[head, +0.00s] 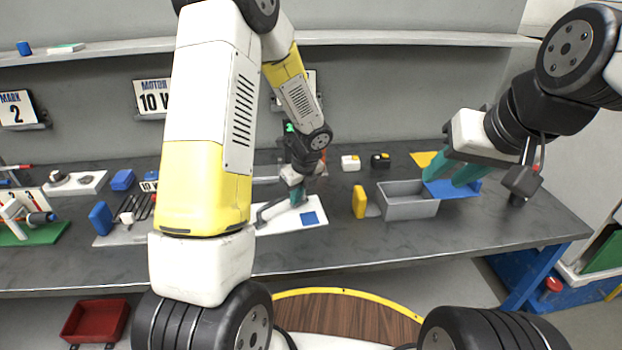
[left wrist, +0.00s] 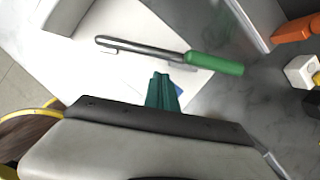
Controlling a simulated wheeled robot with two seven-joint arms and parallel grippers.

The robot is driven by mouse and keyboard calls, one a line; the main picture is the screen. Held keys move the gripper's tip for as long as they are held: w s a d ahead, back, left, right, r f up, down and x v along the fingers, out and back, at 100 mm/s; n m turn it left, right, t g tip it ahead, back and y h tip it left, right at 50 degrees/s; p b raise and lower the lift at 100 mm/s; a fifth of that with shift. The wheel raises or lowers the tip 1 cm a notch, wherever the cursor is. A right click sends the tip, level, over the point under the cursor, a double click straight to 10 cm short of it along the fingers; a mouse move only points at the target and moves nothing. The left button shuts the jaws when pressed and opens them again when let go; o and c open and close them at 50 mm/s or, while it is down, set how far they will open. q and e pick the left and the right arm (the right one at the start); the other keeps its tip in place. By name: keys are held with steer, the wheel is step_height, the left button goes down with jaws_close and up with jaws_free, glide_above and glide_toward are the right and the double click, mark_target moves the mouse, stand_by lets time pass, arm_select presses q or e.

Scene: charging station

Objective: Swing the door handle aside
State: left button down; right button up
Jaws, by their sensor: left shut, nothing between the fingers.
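The door handle (left wrist: 140,48) is a grey metal lever with a green grip (left wrist: 215,63) at its right end in the left wrist view. It lies over a white panel (left wrist: 105,75). In the head view a bent grey part of it (head: 268,208) shows on the white panel (head: 290,227), which has a blue square; my left arm hides the rest. My left gripper (head: 298,199) is shut and empty over the panel. In the left wrist view its green fingertips (left wrist: 162,80) sit just below the lever, near the grip; contact is unclear.
A grey open bin (head: 410,208) and a yellow block (head: 359,202) stand right of the panel. Small white and black blocks (head: 380,160) lie behind them. Tools and blue blocks (head: 101,218) lie on the left. A shelf (head: 400,38) runs along the wall.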

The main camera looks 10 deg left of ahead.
mark_target(289, 196)
arm_select(q)
steer(key=shift+w+a+f, duration=0.15)
steer(key=shift+w+a, duration=0.4)
steer(key=shift+a, duration=0.05)
steer(key=shift+w+a+n, duration=0.45)
steer(key=shift+w+n, duration=0.15)
steer(key=shift+n, duration=0.2)
